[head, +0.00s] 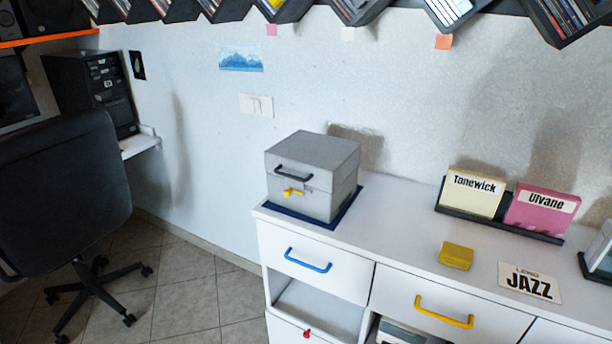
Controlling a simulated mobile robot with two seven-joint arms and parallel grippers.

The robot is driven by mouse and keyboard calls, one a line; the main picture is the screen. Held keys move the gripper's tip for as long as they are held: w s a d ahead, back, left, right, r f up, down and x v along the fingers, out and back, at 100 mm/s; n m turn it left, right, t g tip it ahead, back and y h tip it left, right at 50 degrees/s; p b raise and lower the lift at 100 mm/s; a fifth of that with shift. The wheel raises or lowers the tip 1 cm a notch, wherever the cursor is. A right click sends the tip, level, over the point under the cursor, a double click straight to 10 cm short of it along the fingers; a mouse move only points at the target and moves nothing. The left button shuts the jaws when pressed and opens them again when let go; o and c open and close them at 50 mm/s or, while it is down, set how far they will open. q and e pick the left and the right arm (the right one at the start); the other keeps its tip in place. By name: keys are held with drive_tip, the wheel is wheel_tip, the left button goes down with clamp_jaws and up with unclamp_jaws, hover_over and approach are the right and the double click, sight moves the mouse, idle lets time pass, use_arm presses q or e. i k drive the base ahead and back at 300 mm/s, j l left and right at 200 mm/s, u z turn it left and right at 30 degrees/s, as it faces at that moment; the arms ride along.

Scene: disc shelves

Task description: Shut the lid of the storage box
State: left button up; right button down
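The grey storage box (325,197) stands on a dark blue mat (351,208) at the left end of the white cabinet top. Its lid (313,158) lies flat on top of the box, with a thin seam between the two. A dark handle (293,172) is on the front of the lid. A yellow latch (293,192) sits on the front of the box below it. Neither of my grippers shows in the head view.
A yellow block (456,255) and a JAZZ card (530,283) lie on the cabinet top (400,225). A dark rack (462,213) holds the Tonewick and Ulvane sleeves. A black office chair (62,190) stands at left.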

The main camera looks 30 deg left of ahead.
sight(312, 159)
drive_tip(key=j+z, duration=0.8)
drive_tip(key=k+j+z, duration=0.15)
drive_tip(key=j, duration=0.25)
drive_tip(key=k+j+z, duration=0.1)
drive_tip(key=j, duration=0.3)
